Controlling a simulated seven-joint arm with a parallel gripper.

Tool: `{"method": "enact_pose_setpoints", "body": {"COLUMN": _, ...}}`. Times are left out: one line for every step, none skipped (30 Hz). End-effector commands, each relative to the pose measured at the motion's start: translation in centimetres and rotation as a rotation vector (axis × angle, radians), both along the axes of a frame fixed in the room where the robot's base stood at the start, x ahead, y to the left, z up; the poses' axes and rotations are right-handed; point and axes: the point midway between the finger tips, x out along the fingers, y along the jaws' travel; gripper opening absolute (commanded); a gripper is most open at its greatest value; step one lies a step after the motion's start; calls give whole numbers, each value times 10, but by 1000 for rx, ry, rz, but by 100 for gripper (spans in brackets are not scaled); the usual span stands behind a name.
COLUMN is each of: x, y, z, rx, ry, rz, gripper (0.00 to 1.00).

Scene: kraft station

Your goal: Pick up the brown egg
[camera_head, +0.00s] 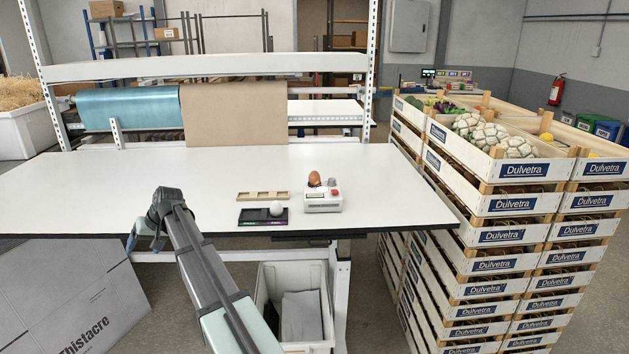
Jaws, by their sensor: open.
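The brown egg (314,179) sits on top of a small white device (323,200) with a red button, near the front right of the white table. My gripper (134,240) is at the left of the view, by the table's front edge, well away from the egg. It is open, with nothing seen in it. Its fingertips are small and partly unclear in this view. A white round egg-like object (276,208) rests on a dark tray (250,216) to the left of the device.
A tan slotted holder (262,196) lies behind the dark tray. A kraft paper roll (232,112) and a blue roll (130,107) hang at the back. Stacked crates (480,204) stand at the right. A white bin (267,310) is below the table. The table's left half is clear.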

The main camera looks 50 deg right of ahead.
Motion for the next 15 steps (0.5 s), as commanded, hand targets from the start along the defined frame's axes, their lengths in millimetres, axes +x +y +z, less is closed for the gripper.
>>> {"method": "enact_pose_setpoints", "body": {"x": 7, "y": -4, "z": 19, "rx": 2, "ry": -20, "rz": -3, "gripper": 75}}
{"method": "enact_pose_setpoints", "body": {"x": 9, "y": -7, "z": 27, "rx": 3, "ry": -30, "rz": -3, "gripper": 75}}
{"method": "enact_pose_setpoints", "body": {"x": 11, "y": -11, "z": 40, "rx": 4, "ry": -45, "rz": -4, "gripper": 75}}
{"method": "enact_pose_setpoints", "body": {"x": 13, "y": -17, "z": 48, "rx": 3, "ry": -54, "rz": -5, "gripper": 75}}
{"method": "enact_pose_setpoints", "body": {"x": 14, "y": -26, "z": 57, "rx": -1, "ry": -64, "rz": -7, "gripper": 75}}
{"method": "enact_pose_setpoints", "body": {"x": 13, "y": -43, "z": 65, "rx": -12, "ry": -73, "rz": -7, "gripper": 75}}
{"method": "enact_pose_setpoints", "body": {"x": 12, "y": -53, "z": 68, "rx": -20, "ry": -76, "rz": -5, "gripper": 75}}
{"method": "enact_pose_setpoints", "body": {"x": 10, "y": -65, "z": 70, "rx": -30, "ry": -77, "rz": -4, "gripper": 75}}
{"method": "enact_pose_setpoints", "body": {"x": 8, "y": -80, "z": 73, "rx": -42, "ry": -80, "rz": -1, "gripper": 75}}
{"method": "enact_pose_setpoints", "body": {"x": 6, "y": -93, "z": 76, "rx": -53, "ry": -83, "rz": 0, "gripper": 75}}
{"method": "enact_pose_setpoints", "body": {"x": 4, "y": -105, "z": 80, "rx": -63, "ry": -86, "rz": 1, "gripper": 75}}
{"method": "enact_pose_setpoints", "body": {"x": 0, "y": -124, "z": 85, "rx": -79, "ry": -89, "rz": 4, "gripper": 75}}
{"method": "enact_pose_setpoints", "body": {"x": -3, "y": -138, "z": 89, "rx": -91, "ry": -92, "rz": 7, "gripper": 75}}
{"method": "enact_pose_setpoints", "body": {"x": -6, "y": -154, "z": 93, "rx": -103, "ry": -95, "rz": 9, "gripper": 75}}
{"method": "enact_pose_setpoints", "body": {"x": -12, "y": -174, "z": 98, "rx": -121, "ry": -98, "rz": 11, "gripper": 75}}
